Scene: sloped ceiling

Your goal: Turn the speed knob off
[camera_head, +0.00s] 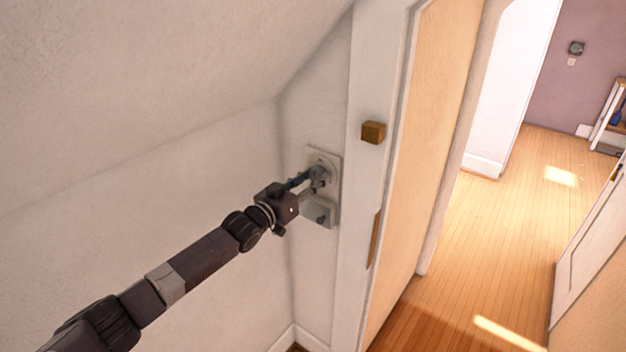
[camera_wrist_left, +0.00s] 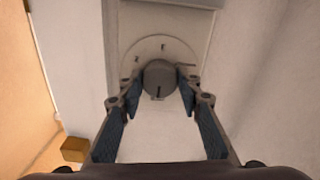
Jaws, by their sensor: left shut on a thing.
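The speed knob (camera_wrist_left: 159,78) is a round grey knob on a pale dial plate (camera_wrist_left: 128,52) with dark marks around it. In the head view the plate (camera_head: 334,162) is fixed to the wall beside the door frame. My left gripper (camera_wrist_left: 160,92) reaches the knob, with one finger on each side, shut on it. In the head view my left gripper (camera_head: 318,178) hides most of the knob. My right gripper is in neither view.
A grey box-like fitting (camera_head: 320,211) sits on the wall just below the dial. A brass block (camera_head: 373,132) is on the white door frame (camera_head: 362,200) to the right. The sloped ceiling (camera_head: 150,90) comes down close above my left arm. Open wooden floor (camera_head: 480,230) lies beyond the doorway.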

